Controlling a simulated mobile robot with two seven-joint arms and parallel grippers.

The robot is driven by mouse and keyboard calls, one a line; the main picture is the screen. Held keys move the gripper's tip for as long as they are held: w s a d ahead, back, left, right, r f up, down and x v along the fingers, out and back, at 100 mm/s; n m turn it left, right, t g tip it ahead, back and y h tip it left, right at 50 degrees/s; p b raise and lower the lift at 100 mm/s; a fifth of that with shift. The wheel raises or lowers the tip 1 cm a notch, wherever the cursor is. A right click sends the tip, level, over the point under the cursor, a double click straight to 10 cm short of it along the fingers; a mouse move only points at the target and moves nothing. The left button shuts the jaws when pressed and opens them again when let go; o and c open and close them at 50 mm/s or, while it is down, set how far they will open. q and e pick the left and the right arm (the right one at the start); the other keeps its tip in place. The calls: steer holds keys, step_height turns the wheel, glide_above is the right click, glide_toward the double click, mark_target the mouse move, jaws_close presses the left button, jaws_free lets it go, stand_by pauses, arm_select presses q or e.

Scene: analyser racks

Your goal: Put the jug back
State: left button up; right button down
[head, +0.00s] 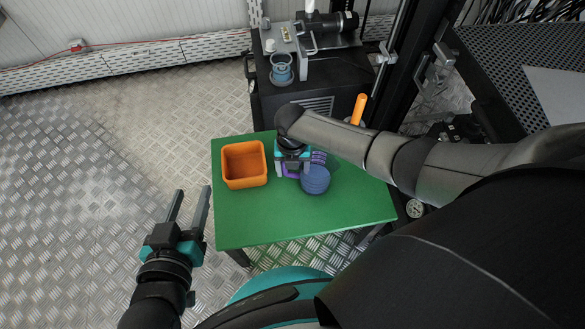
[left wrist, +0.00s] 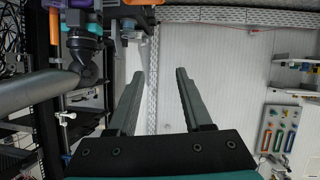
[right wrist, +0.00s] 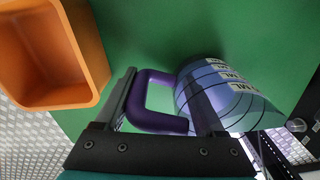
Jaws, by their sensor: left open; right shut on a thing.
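The jug (head: 316,180) is blue and translucent, with dark bands and a purple handle, over the right part of the green table (head: 270,226). It also shows in the right wrist view (right wrist: 228,92), with white labels on its side. My right gripper (head: 291,168) is shut on the jug's purple handle (right wrist: 150,122), which lies between its fingers in the right wrist view. I cannot tell whether the jug touches the table. My left gripper (head: 193,190) is open and empty, left of the table; its spread fingers show in the left wrist view (left wrist: 160,78).
An orange bin (head: 230,180) stands on the table, left of the jug. A dark cabinet (head: 272,92) behind the table bears a blue round vessel (head: 282,70) and equipment. A dark rack stands at the right. The floor left of the table is clear.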

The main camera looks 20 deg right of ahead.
steer(key=shift+f, duration=0.2)
jaws_free()
steer(key=shift+r, duration=0.15)
